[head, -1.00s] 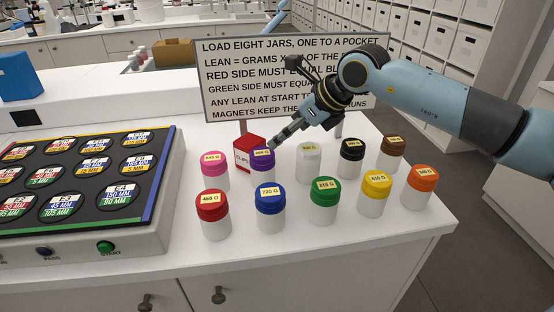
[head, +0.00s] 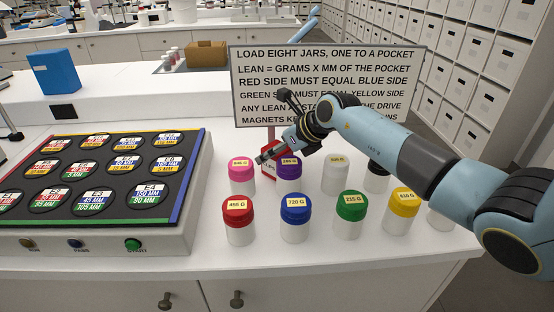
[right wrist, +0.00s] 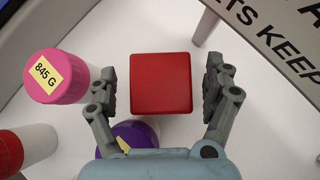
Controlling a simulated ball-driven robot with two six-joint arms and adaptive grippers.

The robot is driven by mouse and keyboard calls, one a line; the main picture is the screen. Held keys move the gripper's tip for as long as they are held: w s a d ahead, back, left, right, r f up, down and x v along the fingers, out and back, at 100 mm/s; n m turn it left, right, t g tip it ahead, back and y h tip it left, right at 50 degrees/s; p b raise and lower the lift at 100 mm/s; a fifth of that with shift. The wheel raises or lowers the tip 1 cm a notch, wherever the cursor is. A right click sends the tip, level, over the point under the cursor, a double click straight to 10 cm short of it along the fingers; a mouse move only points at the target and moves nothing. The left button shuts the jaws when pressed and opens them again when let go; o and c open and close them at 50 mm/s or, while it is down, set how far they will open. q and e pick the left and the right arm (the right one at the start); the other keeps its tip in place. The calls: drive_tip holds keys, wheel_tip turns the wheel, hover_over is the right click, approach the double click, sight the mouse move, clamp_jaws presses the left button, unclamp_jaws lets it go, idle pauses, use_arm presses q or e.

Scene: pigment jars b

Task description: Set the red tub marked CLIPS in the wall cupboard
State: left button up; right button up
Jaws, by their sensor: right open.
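The red CLIPS tub (head: 268,171) stands on the white counter behind the pink-lidded and purple-lidded jars, below the sign; my right gripper partly hides it in the head view. In the right wrist view the tub's square red top (right wrist: 161,83) lies between the two fingers. No wall cupboard can be made out for certain.
The pink-lidded jar (head: 241,176) and purple-lidded jar (head: 288,175) stand close to the tub. Several other jars stand to the right and in front. The pocketed board (head: 190,205) is at left; the sign (head: 328,82) rises close behind the gripper.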

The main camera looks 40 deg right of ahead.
drive_tip(key=c, duration=1.4)
